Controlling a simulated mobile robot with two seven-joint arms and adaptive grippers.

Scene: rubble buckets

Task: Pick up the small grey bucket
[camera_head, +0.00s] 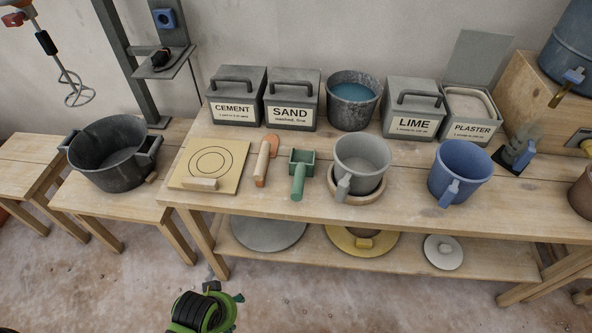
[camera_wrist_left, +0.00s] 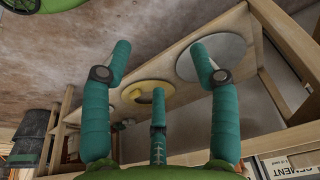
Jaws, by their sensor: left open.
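The small grey bucket (camera_head: 362,155) stands upright on the workbench, in a round wooden ring (camera_head: 356,195). Its light grey handle (camera_head: 343,187) points to the front. My left gripper (camera_head: 225,296) is low in front of the bench, at the bottom of the head view, well apart from the bucket. In the left wrist view my left gripper (camera_wrist_left: 160,62) shows teal fingers spread apart with nothing between them. I cannot make out the small grey bucket in the left wrist view. My right gripper is not in view.
A blue bucket (camera_head: 460,172) stands right of the grey one; a green scoop (camera_head: 299,172) lies to its left. Behind are a bucket of blue liquid (camera_head: 352,101) and labelled boxes, including LIME (camera_head: 414,108). The lower shelf holds a grey disc (camera_head: 268,232) and yellow disc (camera_head: 350,243).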

